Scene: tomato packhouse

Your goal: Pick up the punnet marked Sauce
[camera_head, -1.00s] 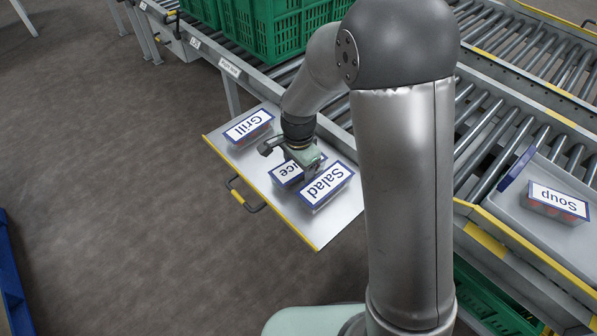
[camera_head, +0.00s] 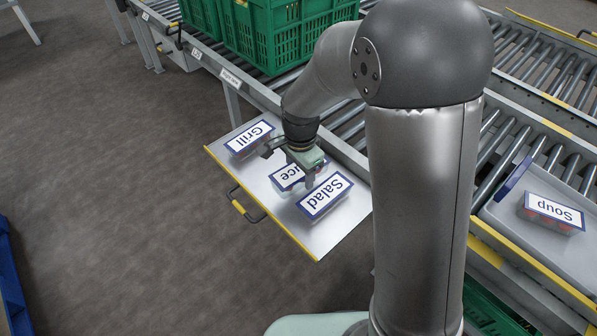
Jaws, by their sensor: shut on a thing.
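The punnet marked Sauce (camera_head: 287,178) sits between the Grill and Salad punnets over the grey pull-out shelf (camera_head: 315,238). My gripper covers part of its white, blue-edged label, and only the last letters show. My gripper (camera_head: 297,182) is over this punnet from above and is shut on it. I cannot tell whether the punnet is clear of the shelf. The Salad punnet (camera_head: 325,195) stands close on the right, and the Grill punnet (camera_head: 250,139) is farther back on the left.
The shelf has a yellow front edge and a handle (camera_head: 247,207). Green crates (camera_head: 270,38) stand on the roller conveyor behind. A Soup punnet (camera_head: 553,213) lies in a grey tray (camera_head: 502,217) at the right. Bare shelf shows in front of the punnets.

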